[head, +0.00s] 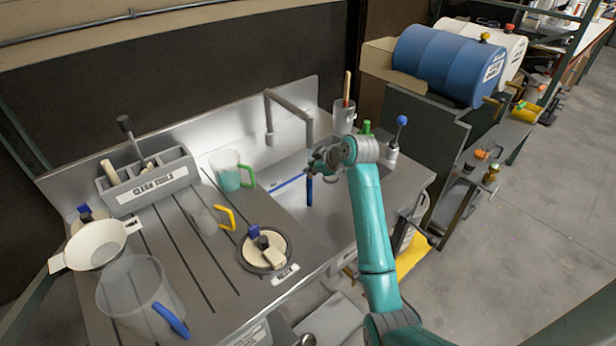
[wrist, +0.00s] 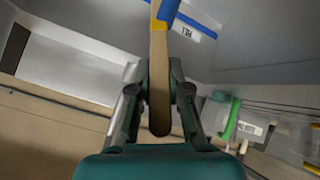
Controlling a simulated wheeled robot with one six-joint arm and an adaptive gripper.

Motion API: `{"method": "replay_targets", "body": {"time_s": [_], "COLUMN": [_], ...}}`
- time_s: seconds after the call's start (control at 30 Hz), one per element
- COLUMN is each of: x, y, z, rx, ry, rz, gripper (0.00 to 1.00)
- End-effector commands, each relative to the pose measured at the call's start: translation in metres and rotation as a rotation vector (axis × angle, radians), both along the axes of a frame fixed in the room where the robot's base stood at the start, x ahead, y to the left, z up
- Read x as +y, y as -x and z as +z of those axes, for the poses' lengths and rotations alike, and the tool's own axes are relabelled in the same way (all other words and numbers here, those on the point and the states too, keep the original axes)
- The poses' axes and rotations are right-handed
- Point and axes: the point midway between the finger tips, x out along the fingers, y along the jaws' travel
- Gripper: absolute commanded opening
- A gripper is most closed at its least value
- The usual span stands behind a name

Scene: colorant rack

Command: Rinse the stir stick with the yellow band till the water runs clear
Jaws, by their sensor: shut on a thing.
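My gripper (head: 318,165) is shut on a wooden stir stick. In the wrist view the stick's bare wood (wrist: 158,105) runs between the fingers (wrist: 160,85), with a yellow band (wrist: 160,25) beyond them and a blue part (wrist: 168,8) past the band. In the head view the blue end (head: 309,190) hangs down over the sink basin (head: 285,200). The faucet (head: 269,130) has its spout to the left of and behind the stick, apart from it. No water stream shows. The gripper hides the stick's upper part in the head view.
A cup (head: 344,115) with sticks stands behind the sink, close to my gripper. A blue-knobbed fitting (head: 402,121) stands right of my wrist. Left are a green-handled jug (head: 228,172), yellow-handled jug (head: 206,216), round lidded item (head: 264,252) and clean tools rack (head: 150,185).

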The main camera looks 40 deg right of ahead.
Motion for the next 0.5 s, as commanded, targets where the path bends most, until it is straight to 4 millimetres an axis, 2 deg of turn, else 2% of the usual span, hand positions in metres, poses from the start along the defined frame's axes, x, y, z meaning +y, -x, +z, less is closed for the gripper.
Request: {"method": "replay_targets", "body": {"time_s": [0.5], "x": [0.0051], "y": [-0.0020], "z": [0.0002], "rx": [0.000], "ry": [0.001], "rz": [-0.001], "gripper": [0.00]}}
